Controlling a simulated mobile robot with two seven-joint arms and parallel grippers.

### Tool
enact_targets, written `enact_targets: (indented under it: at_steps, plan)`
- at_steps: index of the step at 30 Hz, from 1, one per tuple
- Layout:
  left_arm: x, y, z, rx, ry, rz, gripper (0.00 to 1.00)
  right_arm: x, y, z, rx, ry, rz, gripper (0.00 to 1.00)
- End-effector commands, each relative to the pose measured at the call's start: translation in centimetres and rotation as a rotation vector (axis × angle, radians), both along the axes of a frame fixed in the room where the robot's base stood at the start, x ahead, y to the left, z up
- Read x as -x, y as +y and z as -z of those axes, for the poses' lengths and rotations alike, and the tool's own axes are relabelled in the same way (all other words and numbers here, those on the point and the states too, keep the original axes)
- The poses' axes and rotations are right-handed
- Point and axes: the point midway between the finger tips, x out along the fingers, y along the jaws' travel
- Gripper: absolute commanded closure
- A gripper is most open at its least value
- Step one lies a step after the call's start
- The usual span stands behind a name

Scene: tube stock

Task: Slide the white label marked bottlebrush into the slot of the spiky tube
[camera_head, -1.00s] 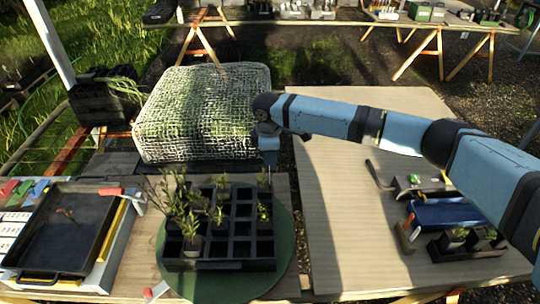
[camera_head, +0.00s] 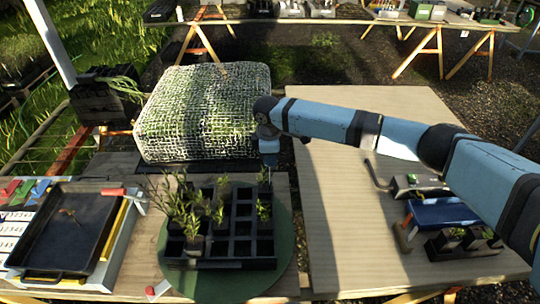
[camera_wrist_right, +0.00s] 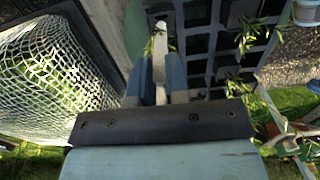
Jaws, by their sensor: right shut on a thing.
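The black tube tray (camera_head: 222,263) stands on a round green turntable (camera_head: 285,250), with several seedling tubes in its cells. Bushy, thin-leaved plants (camera_head: 185,210) fill its left side. Another small plant (camera_head: 264,211) stands at its right edge. I cannot tell for sure which one is the spiky tube. My right gripper (camera_head: 268,160) points down over the tray's back right corner. In the right wrist view it is shut on a narrow white label (camera_wrist_right: 160,45), whose far end reaches beside green leaves at the tray's edge. Its marking is not readable. My left gripper is not in view.
A mesh-covered block (camera_head: 205,112) stands just behind the tray. A black shallow tray (camera_head: 65,232) lies at the left by numbered cards. A blue tray (camera_head: 445,212) and small pots (camera_head: 465,238) are at the right. The right board's middle (camera_head: 345,210) is clear.

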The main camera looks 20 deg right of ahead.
Motion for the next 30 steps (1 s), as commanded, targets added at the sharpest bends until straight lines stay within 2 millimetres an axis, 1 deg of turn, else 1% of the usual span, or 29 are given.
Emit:
enact_targets:
  at_steps: [3,14,30]
  plan:
    - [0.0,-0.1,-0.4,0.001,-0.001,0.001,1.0,0.0,0.0,0.0,0.0,0.001,0.0,1.0]
    - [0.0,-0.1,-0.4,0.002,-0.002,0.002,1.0,0.0,0.0,0.2,0.0,0.001,0.0,1.0]
    - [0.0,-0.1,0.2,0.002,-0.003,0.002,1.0,0.0,0.0,2.2,0.0,0.001,0.0,1.0]
